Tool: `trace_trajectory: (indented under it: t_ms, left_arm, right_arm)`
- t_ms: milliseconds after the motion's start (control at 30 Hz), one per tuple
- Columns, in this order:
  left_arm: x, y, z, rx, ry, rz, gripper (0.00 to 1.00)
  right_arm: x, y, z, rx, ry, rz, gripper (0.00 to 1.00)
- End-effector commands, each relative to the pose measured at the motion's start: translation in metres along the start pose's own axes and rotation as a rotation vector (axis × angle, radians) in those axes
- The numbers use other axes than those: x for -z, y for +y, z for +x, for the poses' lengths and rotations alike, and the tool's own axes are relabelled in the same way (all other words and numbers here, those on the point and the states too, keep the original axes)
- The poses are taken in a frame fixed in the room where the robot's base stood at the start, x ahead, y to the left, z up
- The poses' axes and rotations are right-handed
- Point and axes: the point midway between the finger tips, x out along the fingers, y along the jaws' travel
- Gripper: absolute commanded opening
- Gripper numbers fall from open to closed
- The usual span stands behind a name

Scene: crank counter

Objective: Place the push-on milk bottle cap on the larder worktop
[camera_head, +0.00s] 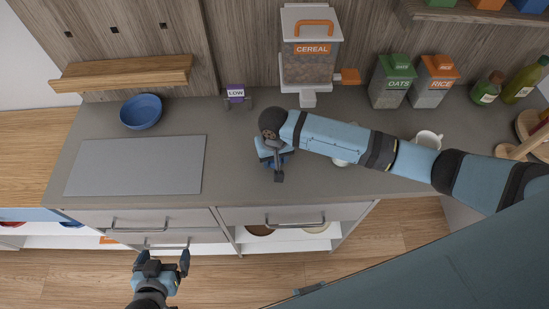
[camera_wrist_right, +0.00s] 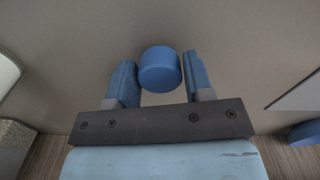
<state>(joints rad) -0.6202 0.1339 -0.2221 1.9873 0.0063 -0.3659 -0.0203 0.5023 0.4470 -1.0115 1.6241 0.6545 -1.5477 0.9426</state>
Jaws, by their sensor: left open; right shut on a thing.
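The blue milk bottle cap (camera_wrist_right: 159,68) is a short round cylinder between the two blue fingers of my right gripper (camera_wrist_right: 160,82) in the right wrist view. My right gripper is shut on it. In the head view my right gripper (camera_head: 277,168) points down over the front middle of the grey larder worktop (camera_head: 230,135); the cap cannot be told apart from the blue gripper there. Whether the cap touches the worktop is unclear. My left gripper (camera_head: 163,264) is open and empty, in front of the drawers, over the floor.
A grey mat (camera_head: 137,168) and blue bowl (camera_head: 141,111) are on the left. A LOW tag stand (camera_head: 236,95), cereal dispenser (camera_head: 312,65), oats box (camera_head: 391,82) and rice box (camera_head: 432,85) stand behind. A white mug (camera_head: 428,139) is right. Clear worktop lies left of my right gripper.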

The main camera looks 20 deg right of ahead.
Motion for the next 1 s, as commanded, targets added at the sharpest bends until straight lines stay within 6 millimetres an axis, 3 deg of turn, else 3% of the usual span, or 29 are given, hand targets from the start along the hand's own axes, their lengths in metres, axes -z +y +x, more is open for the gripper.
trace_trajectory:
  t_ms: [100, 467, 500, 600, 867, 1000]
  left_arm:
    - [0.0, 0.0, -0.001, 0.0, -0.001, 0.0, 1.0]
    - [0.001, 0.0, -0.001, 0.0, -0.001, -0.001, 1.0]
    - [0.001, 0.0, -0.001, 0.0, -0.001, -0.001, 1.0]
    - [0.001, 0.0, -0.001, 0.0, -0.001, -0.001, 1.0]
    - [0.0, 0.0, -0.001, 0.0, 0.0, -0.001, 1.0]
    - [0.0, 0.0, 0.0, 0.0, -0.001, -0.001, 1.0]
  right_arm:
    - [0.0, 0.0, 0.009, 0.0, 0.0, -0.001, 0.19]
    - [-0.001, 0.0, 0.012, 0.0, -0.001, -0.001, 0.19]
    - [0.0, 0.0, 0.012, 0.001, 0.0, -0.001, 0.54]
    - [0.0, 0.0, 0.012, 0.0, 0.0, -0.001, 0.73]
    - [0.0, 0.0, 0.011, 0.0, 0.001, -0.001, 0.73]
    - [0.001, 0.0, 0.0, 0.002, 0.002, 0.0, 0.73]
